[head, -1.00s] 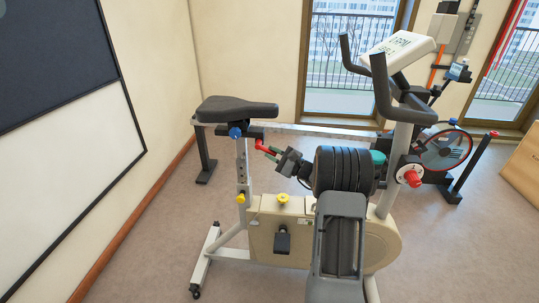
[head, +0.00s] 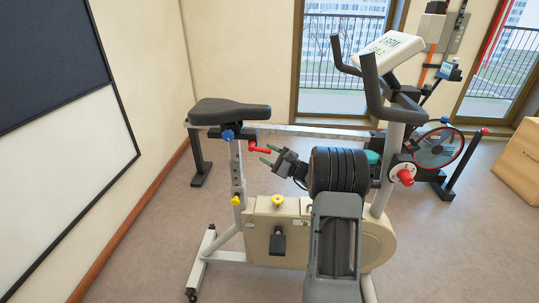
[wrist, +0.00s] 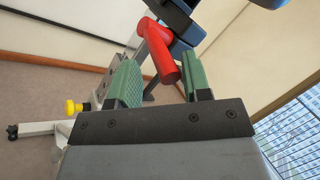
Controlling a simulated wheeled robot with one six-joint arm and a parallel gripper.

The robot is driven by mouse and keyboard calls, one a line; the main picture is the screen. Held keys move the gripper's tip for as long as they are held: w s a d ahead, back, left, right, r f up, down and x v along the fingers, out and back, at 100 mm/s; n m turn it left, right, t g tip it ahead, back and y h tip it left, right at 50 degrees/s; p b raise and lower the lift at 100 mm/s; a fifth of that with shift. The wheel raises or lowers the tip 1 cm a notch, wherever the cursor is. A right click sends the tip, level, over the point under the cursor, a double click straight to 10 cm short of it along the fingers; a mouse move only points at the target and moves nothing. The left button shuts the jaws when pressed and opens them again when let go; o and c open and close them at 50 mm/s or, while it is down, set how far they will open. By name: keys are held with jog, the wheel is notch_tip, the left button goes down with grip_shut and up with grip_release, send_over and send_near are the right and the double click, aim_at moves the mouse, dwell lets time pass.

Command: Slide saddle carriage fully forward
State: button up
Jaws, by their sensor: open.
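The black saddle (head: 231,112) sits on its carriage at the left end of the exercise bike, above the seat post. A red lever (head: 258,150) sticks out under it, beside a blue knob (head: 228,135). My gripper (head: 269,154) is open, with its green fingertips close to the lever's free end. In the wrist view, the red lever (wrist: 163,50) lies between the two green fingers of my gripper (wrist: 160,62), with gaps on both sides. No grip on it shows. The carriage's rail is mostly hidden.
The handlebars (head: 371,75) and console (head: 390,48) rise at the right. A yellow knob (head: 278,201) sits on the cream housing (head: 262,220). Another machine (head: 435,150) stands behind. The floor at left is clear, up to the wall.

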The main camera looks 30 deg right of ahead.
jog(key=v, duration=1.3)
jog(key=shift+s+d, duration=0.2)
jog(key=shift+s, duration=0.15)
